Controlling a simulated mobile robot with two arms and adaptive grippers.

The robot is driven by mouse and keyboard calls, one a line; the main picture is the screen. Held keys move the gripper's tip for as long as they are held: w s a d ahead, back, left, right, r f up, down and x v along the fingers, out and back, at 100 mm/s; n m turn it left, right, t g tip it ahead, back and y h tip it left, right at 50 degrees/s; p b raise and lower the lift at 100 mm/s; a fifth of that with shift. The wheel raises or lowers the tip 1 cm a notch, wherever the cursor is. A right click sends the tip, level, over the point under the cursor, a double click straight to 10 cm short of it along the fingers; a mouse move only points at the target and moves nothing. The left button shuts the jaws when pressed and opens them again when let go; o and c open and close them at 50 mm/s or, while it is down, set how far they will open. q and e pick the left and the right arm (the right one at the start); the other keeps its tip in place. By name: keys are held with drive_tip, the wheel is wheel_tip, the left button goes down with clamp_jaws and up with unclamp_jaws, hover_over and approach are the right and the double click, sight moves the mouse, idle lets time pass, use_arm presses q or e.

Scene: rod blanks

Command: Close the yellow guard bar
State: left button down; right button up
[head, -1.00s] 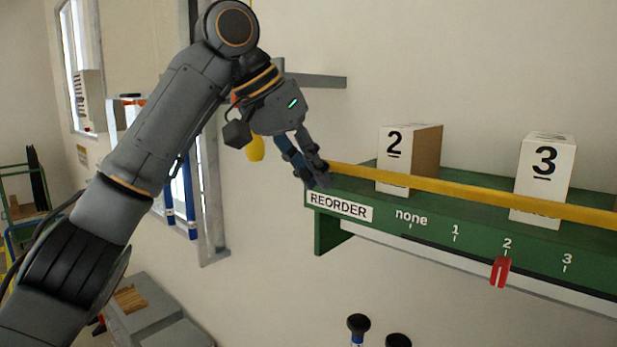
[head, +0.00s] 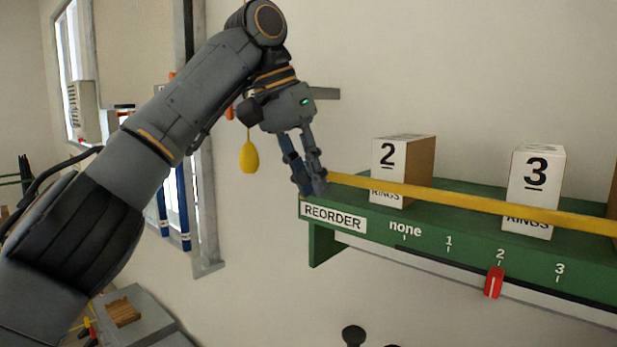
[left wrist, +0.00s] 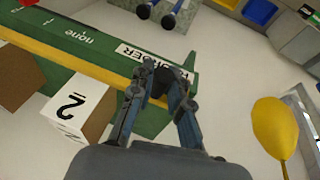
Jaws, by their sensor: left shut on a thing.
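The yellow guard bar (head: 450,198) runs along the front of the green shelf (head: 327,245), across the faces of the white boxes. In the left wrist view the bar (left wrist: 102,70) runs up to the fingers. My left gripper (head: 315,190) is shut on the bar's left end, just above the shelf's left corner by the REORDER label (head: 334,217). In the left wrist view its fingertips (left wrist: 165,68) close around a dark end piece; the fingers hide the exact contact. The bar's right end is out of frame. My right gripper is not in view.
Boxes marked 2 (head: 389,160) and 3 (head: 534,175) stand on the shelf behind the bar. A red slider (head: 493,283) sits at 2 on the front scale. A yellow teardrop-shaped object (head: 249,157) hangs left of the gripper. The wall between it and the shelf is clear.

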use_arm(q)
drive_tip(key=c, duration=1.6)
unclamp_jaws()
drive_tip(key=shift+o, duration=0.4)
drive_tip(key=shift+w+f, duration=0.1)
